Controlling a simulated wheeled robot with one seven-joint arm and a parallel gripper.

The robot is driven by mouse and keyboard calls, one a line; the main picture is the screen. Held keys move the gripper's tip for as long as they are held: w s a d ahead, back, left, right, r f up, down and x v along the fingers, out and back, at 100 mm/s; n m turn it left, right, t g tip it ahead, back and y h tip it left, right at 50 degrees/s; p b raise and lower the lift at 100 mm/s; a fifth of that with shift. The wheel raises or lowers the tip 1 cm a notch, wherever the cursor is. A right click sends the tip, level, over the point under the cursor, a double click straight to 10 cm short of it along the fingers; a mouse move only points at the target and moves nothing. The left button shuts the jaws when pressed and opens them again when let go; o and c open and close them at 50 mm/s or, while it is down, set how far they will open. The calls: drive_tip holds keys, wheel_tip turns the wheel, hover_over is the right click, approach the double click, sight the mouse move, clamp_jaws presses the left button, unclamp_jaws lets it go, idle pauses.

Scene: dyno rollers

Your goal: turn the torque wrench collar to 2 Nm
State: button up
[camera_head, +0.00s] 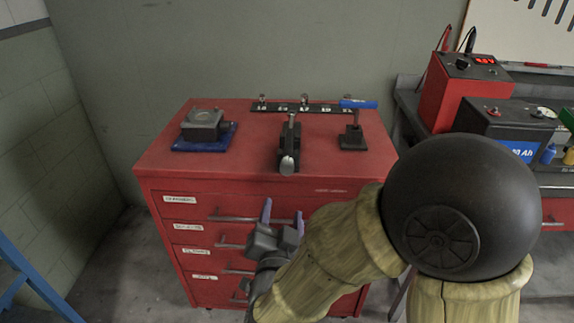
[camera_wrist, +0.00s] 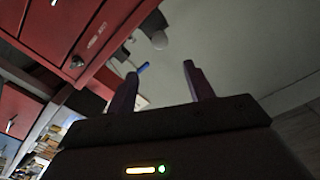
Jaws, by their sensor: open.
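A tool with a rounded silver end (camera_head: 287,165) lies in a black stand at the front middle of the red cabinet top, its end towards me; it looks like the torque wrench. Its collar and scale are too small to read. A blue-handled tool (camera_head: 358,104) rests on a black stand (camera_head: 353,138) to its right. My gripper (camera_head: 283,213) is open and empty, in front of the upper drawers, below the cabinet top and apart from the tools. In the wrist view, my two fingers (camera_wrist: 160,75) stand apart, with a blue handle (camera_wrist: 143,67) beyond them.
The red cabinet (camera_head: 240,188) has labelled drawers with protruding handles. A grey block on a blue base (camera_head: 204,132) sits at left. A black numbered rail (camera_head: 300,107) runs along the back. A red power supply (camera_head: 462,85) stands on the bench at right. The cabinet top's front left is clear.

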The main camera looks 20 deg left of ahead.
sight(287, 171)
drive_tip(key=p+x, duration=0.1)
drive_tip(key=x, duration=1.4)
drive_tip(key=shift+w+a, duration=0.15)
drive_tip(key=shift+w, duration=0.1)
drive_tip(key=c, duration=1)
